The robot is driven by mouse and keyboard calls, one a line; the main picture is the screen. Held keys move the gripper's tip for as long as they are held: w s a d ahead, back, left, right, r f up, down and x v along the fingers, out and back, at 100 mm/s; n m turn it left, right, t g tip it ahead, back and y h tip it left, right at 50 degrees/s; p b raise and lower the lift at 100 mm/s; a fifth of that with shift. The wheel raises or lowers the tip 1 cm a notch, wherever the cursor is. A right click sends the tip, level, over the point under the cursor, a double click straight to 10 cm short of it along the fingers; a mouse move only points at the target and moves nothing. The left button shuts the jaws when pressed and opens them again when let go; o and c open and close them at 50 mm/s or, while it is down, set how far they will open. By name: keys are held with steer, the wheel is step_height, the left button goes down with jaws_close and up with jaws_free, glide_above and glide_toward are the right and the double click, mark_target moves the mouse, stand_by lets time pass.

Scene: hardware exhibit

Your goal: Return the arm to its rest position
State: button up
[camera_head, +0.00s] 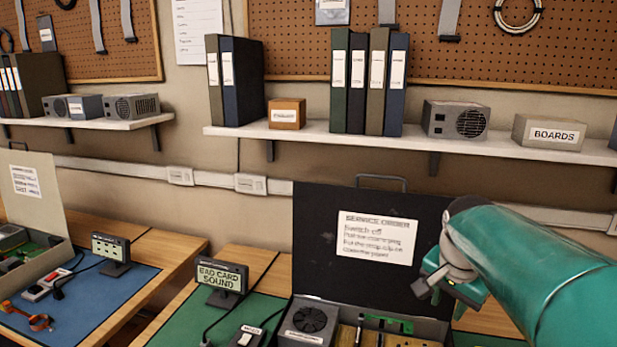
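My teal arm reaches in from the right edge of the head view, stretched forward over the bench. My gripper (428,284) is at its far end, in front of the right edge of the raised black case lid (325,230). It is small and partly hidden behind my arm, so I cannot tell whether its fingers are open or shut. I see nothing clearly held in it. Below it is the open case (430,328) with a fan unit (309,322) and a green card (388,324). I cannot tell whether the gripper touches the lid.
A display reading "BAD CARD SOUND" (221,282) and a switch box (245,338) stand left of the case on a green mat (190,322). A second bench with a blue mat (100,300) is further left. A wall shelf (330,136) holds binders and boxes above.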

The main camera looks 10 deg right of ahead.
steer(key=s+a+f+n+t+y, duration=0.1)
steer(key=s+a+n, duration=0.4)
steer(key=a, duration=0.4)
steer(key=s+a+f+n+t+y, duration=0.1)
steer(key=s+a+n, duration=0.4)
steer(key=a, duration=0.5)
steer(key=shift+s+a+f+n+t, duration=0.15)
steer(key=shift+s+f+n+t, duration=0.25)
steer(key=shift+n, duration=0.7)
steer(key=shift+d, duration=0.25)
